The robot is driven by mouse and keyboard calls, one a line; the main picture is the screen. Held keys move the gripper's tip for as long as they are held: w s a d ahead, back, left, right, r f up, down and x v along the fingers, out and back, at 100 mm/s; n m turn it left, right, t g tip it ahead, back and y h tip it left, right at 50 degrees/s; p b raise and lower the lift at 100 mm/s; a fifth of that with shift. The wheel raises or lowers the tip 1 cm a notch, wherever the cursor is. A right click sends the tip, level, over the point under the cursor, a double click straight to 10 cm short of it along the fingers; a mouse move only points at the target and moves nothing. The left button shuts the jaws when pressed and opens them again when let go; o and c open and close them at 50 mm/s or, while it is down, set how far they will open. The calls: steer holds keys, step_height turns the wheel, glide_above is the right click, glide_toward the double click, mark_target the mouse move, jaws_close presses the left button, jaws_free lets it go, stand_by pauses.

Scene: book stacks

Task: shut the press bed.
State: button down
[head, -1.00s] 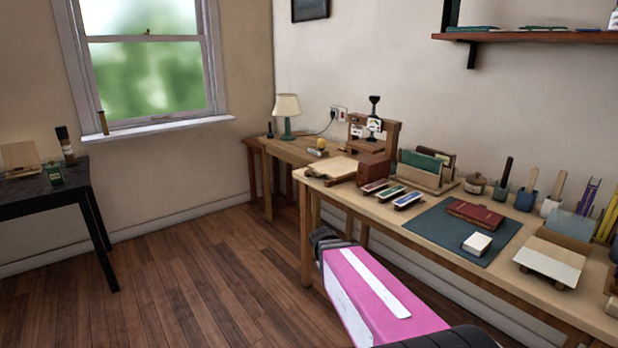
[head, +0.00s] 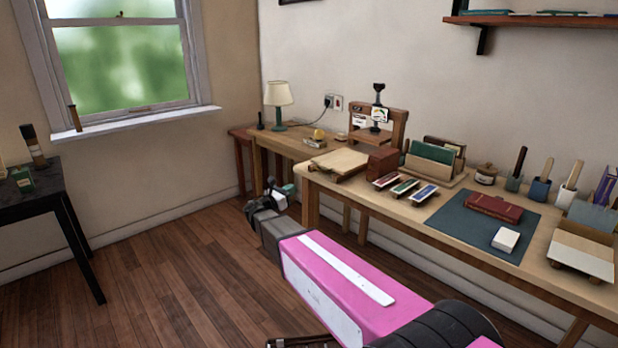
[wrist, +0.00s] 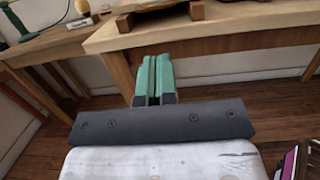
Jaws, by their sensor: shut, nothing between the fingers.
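The board's underside and runners (wrist: 160,8) seem to show at the top of the wrist view. My gripper (head: 281,189) is left of and below the bench's left end, apart from the board. Its green fingers (wrist: 154,60) are together and hold nothing.
The workbench (head: 440,238) has a brown box (head: 383,162), several small stamps and a dark mat (head: 470,225) on it. A lower table with a lamp (head: 278,98) stands behind at left. A black table (head: 35,195) is at far left. The wood floor between is clear.

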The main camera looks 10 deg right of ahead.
glide_toward(325, 169)
steer(key=x, duration=0.4)
steer(key=shift+r, duration=0.35)
steer(key=x, duration=0.4)
steer(key=shift+w+d+f, duration=0.3)
steer(key=shift+d+f, duration=0.05)
steer(key=shift+d, duration=0.05)
steer(key=shift+s, duration=0.1)
